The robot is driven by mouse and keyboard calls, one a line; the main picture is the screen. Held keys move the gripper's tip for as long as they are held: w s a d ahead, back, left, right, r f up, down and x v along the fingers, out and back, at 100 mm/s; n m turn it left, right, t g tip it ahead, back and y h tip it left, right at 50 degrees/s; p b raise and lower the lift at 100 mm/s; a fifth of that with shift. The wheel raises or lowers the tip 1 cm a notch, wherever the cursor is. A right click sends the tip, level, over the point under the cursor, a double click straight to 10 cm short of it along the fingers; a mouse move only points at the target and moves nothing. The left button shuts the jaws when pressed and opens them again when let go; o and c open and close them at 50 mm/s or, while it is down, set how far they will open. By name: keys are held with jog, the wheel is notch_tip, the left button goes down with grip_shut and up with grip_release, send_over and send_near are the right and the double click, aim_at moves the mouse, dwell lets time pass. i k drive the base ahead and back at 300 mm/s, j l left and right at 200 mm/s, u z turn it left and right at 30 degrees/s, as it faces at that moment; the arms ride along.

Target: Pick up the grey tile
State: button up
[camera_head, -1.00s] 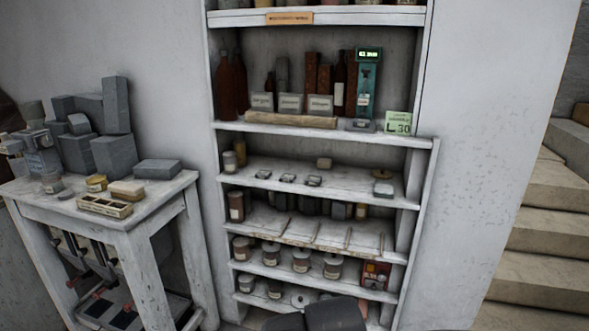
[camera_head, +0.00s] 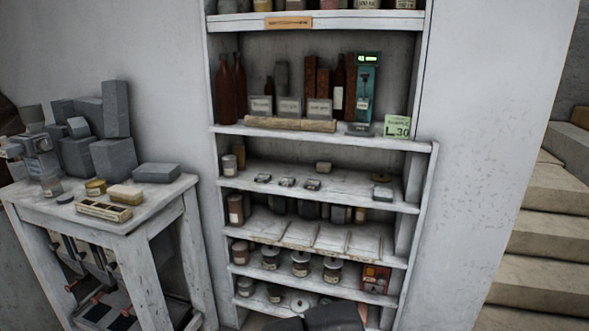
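I cannot tell for sure which thing is the grey tile. Several small flat grey pieces lie in a row on the upper of the lower shelves: a left one (camera_head: 263,178), a middle one (camera_head: 288,182) and a right one (camera_head: 313,184). A flat pale grey-green piece (camera_head: 382,193) lies at the right end of the same shelf. They are too small to make out well. Dark parts of my own arm show at the bottom edge, in front of the lowest shelf. My gripper's fingers are not in view.
The white shelf unit (camera_head: 427,190) also holds bottles, jars and a teal device (camera_head: 365,85). A white table (camera_head: 160,205) at left bears grey blocks (camera_head: 113,157) and a small compartment tray (camera_head: 104,211). Stone steps (camera_head: 545,225) are at far right.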

aim_at(358, 126)
jog(key=i+j, duration=0.1)
jog(key=i, duration=0.5)
jog(key=i+z, duration=0.1)
jog(key=i, duration=0.45)
